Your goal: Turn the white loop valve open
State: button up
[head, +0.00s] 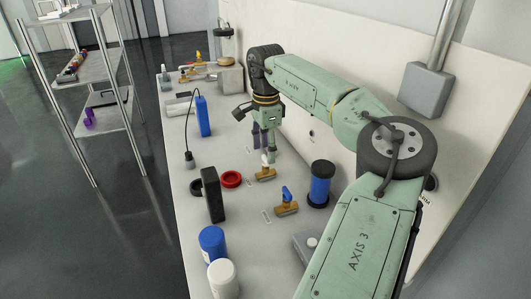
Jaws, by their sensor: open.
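The white loop valve is a small brass valve (264,174) with a white handle (265,159), lying on the pale bench in the middle of the head view. My gripper (264,152) points down directly over it, with its fingers around or just above the white handle. The jaws are open. The fingers partly hide the handle, so I cannot tell whether they touch it or how far it is turned. A second brass valve with a blue handle (286,195) sits nearer, to the right.
The bench (250,240) also holds a blue cylinder with black ends (320,184), red ring (231,179), black upright block (212,194), blue jar (212,242), white jar (222,278) and blue handheld device (203,116). A metal shelf rack (102,70) stands left across open floor.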

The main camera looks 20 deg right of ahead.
aim_at(266, 161)
jog(key=shift+f, duration=1.45)
jog(key=shift+c, duration=0.3)
jog(key=c, duration=1.1)
